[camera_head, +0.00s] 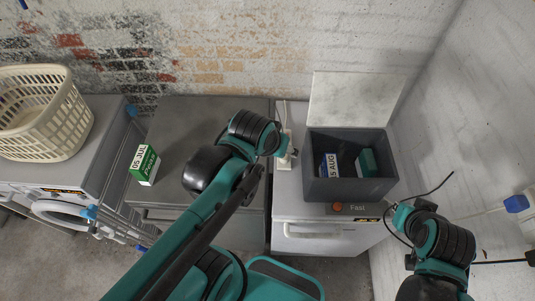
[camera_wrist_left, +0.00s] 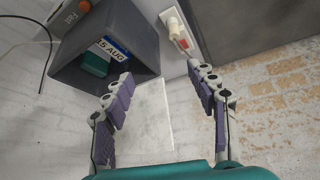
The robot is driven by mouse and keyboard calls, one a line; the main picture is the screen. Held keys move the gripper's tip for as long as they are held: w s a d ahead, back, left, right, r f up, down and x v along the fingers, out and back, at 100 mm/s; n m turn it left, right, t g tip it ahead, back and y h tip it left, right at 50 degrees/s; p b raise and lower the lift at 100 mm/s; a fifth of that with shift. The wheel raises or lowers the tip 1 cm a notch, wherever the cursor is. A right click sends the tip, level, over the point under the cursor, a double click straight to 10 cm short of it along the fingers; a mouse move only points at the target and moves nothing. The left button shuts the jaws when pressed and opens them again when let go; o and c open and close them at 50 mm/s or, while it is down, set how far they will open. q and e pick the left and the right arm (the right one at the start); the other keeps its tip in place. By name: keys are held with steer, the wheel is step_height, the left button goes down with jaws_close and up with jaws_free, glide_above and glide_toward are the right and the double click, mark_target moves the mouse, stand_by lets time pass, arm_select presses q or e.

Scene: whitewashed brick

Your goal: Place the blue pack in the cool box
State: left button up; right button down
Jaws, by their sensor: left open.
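The cool box (camera_head: 349,190) is a dark grey open box on the white appliance on the right, and it also shows in the left wrist view (camera_wrist_left: 145,42). The blue pack (camera_head: 332,165), blue and white with a "15 AUG" label, is inside it on the left; it also shows in the left wrist view (camera_wrist_left: 110,49). A teal pack (camera_head: 367,162) is beside it in the box. My left gripper (camera_wrist_left: 158,76) is open and empty, outside the box on its left in the head view. My right arm is at lower right; its fingers do not show.
A pale lid or panel (camera_head: 350,98) stands behind the box. A green "05 JUL" pack (camera_head: 145,164) is on the dark grey counter (camera_head: 176,118). A white power strip (camera_head: 284,163) lies left of the box. A cream laundry basket (camera_head: 42,113) stands far left.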

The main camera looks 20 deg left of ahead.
arm_select(q)
steer(key=s+a, duration=0.1)
steer(key=s+a+f+t, duration=0.1)
steer(key=s, duration=0.1)
steer(key=shift+m, duration=0.4)
step_height(320, 180, down, 14)
steer(key=b, duration=1.4)
